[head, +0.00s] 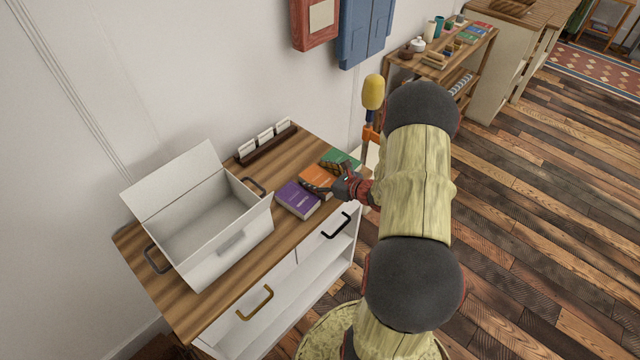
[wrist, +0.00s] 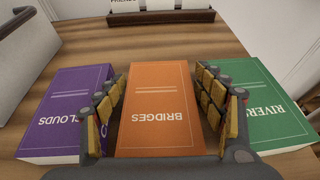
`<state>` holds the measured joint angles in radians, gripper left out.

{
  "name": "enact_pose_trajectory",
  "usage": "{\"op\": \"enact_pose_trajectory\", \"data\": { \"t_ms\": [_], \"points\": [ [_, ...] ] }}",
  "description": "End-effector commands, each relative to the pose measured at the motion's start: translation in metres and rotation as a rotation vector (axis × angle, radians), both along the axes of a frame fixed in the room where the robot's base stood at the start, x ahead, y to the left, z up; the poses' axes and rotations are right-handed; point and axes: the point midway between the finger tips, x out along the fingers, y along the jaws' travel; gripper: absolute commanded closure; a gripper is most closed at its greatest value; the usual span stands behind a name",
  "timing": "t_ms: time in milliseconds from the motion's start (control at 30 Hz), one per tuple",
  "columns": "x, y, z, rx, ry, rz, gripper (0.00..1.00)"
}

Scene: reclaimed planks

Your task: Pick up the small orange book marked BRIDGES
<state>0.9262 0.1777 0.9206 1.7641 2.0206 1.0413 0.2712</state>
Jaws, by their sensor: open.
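The small orange book marked BRIDGES (wrist: 159,100) lies flat on the wooden cabinet top, between a purple book and a green book. In the head view the orange book (head: 315,178) is partly hidden by my gripper (head: 333,183). In the wrist view my gripper (wrist: 160,108) is open, with one padded finger on each side of the orange book. The left finger is over the gap by the purple book, the right finger by the green book. Whether the fingers touch the orange book cannot be told.
The purple book CLOUDS (wrist: 68,110) and green book RIVERS (wrist: 258,105) lie close on either side. An open white box (head: 205,225) stands to the left on the cabinet top (head: 190,325). A dark card holder (head: 266,143) sits at the back by the wall.

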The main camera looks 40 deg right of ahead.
Motion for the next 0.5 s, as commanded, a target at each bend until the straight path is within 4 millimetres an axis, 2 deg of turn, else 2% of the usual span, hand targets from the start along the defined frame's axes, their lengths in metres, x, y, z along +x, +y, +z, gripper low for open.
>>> {"op": "enact_pose_trajectory", "data": {
  "t_ms": [200, 500],
  "points": [
    [0.0005, -0.0001, 0.0002, 0.001, 0.0, 0.0, 0.3],
    [0.0003, 0.0001, 0.0001, 0.0, 0.0, 0.0, 0.47]
  ]
}}
